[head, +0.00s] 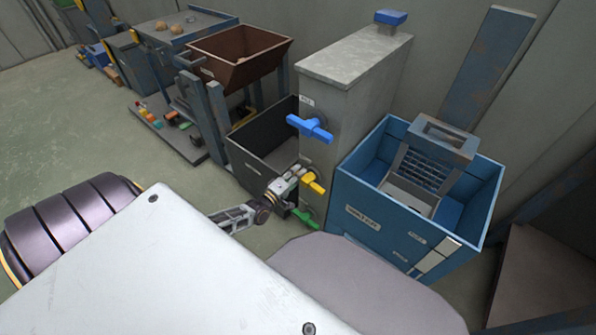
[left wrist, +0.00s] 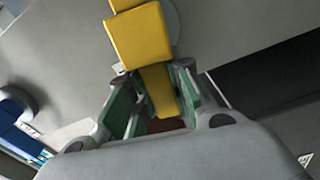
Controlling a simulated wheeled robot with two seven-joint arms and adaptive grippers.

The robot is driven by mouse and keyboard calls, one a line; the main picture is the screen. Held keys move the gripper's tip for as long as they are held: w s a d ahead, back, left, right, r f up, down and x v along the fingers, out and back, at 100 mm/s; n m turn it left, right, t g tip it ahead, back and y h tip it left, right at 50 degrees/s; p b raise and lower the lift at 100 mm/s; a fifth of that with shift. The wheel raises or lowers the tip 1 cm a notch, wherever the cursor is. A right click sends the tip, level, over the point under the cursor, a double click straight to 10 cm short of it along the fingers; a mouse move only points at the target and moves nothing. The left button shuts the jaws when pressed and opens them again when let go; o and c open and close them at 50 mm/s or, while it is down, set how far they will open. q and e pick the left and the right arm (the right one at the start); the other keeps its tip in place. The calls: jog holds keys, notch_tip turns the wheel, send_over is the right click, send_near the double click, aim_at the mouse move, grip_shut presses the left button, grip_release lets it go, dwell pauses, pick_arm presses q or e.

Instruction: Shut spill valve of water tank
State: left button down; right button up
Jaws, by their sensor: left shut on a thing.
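The water tank (head: 345,85) is a tall grey box with three valve handles on its front face. The blue handle (head: 310,127) is highest, the yellow handle (head: 314,184) is below it, and the green handle (head: 305,218) is lowest. I cannot read which one is labelled spill. My left gripper (head: 298,174) is at the yellow handle. In the left wrist view, its fingers (left wrist: 155,105) are shut on the yellow handle (left wrist: 140,38), whose end lies between them. The blue handle shows at the left wrist view's left edge (left wrist: 22,140). My right gripper is not in view.
A dark open bin (head: 250,150) stands just left of the tank, close to my left gripper. A blue open box (head: 350,190) with a grey rack in it stands to the right. A brown hopper (head: 235,70) is behind left. The floor at far left is clear.

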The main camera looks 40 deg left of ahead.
pick_arm(q)
jog(key=shift+f+n, duration=0.4)
jog(key=shift+n, duration=0.5)
jog(key=c, duration=1.3)
grip_release()
jog(key=shift+s, duration=0.15)
jog(key=shift+s+a, duration=0.15)
jog(key=shift+s, duration=1.8)
jog(key=shift+s+a, duration=0.2)
jog(key=shift+s, duration=1.7)
jog(key=shift+s+a, duration=0.15)
jog(key=shift+s, duration=1.8)
jog(key=shift+d, duration=0.1)
